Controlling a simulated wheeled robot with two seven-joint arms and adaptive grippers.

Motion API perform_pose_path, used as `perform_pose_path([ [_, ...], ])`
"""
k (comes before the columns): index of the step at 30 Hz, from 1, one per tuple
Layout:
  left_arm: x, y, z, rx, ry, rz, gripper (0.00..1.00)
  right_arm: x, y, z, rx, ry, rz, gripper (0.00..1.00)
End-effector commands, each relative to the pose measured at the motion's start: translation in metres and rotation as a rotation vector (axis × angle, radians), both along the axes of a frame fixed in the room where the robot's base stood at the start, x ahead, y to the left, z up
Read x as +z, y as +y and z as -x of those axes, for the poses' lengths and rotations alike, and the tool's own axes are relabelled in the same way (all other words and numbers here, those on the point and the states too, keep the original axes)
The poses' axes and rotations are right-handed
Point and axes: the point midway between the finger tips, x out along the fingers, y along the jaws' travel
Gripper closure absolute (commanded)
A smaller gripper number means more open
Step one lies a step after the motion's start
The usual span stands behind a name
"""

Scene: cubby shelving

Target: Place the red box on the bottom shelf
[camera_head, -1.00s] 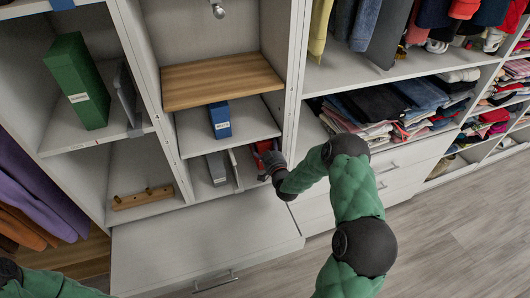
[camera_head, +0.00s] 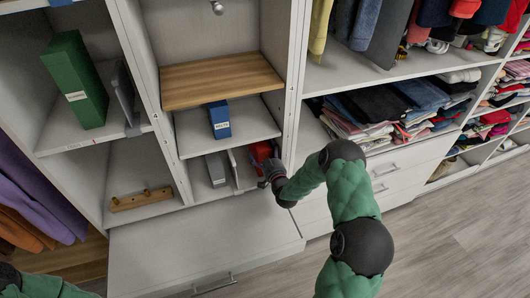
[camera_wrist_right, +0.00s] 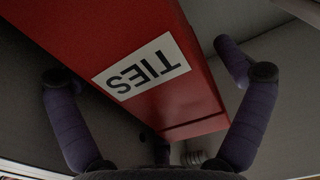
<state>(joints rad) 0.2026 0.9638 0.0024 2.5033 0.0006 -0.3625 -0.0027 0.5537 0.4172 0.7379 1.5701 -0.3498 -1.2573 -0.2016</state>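The red box (camera_head: 261,152) stands in the right part of the bottom cubby, beside a thin divider. In the right wrist view the red box (camera_wrist_right: 120,45) fills the upper middle, its white "TIES" label upside down. My right gripper (camera_head: 268,172) is at the front of this compartment, just before the box. In the wrist view its fingers (camera_wrist_right: 155,85) are spread wide, with gaps visible between them and the box. The bottom shelf (camera_head: 246,180) shows around the box's base. My left gripper is out of view; only part of my left arm shows at lower left.
A grey box (camera_head: 216,169) stands left of the divider (camera_head: 234,167). A blue box (camera_head: 220,119) is on the shelf above, under a wooden board (camera_head: 220,80). A green box (camera_head: 76,80) and a wooden peg rack (camera_head: 141,199) are at left. A drawer (camera_head: 205,245) juts out below.

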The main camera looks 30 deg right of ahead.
Motion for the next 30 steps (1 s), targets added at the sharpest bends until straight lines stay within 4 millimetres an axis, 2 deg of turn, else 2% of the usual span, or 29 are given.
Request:
perform_pose_path([
  [10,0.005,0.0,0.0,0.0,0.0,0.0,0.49,0.004,0.0,0.002,0.0,0.001,0.0,0.0],
  [14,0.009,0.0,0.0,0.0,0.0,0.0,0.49,0.004,0.004,0.022,-0.002,0.003,-0.002,0.0],
  [24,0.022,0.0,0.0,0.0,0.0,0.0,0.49,0.003,0.02,0.087,-0.002,0.003,-0.002,0.0],
  [30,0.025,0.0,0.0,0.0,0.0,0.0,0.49,0.003,0.026,0.11,-0.001,0.0,0.001,0.0],
])
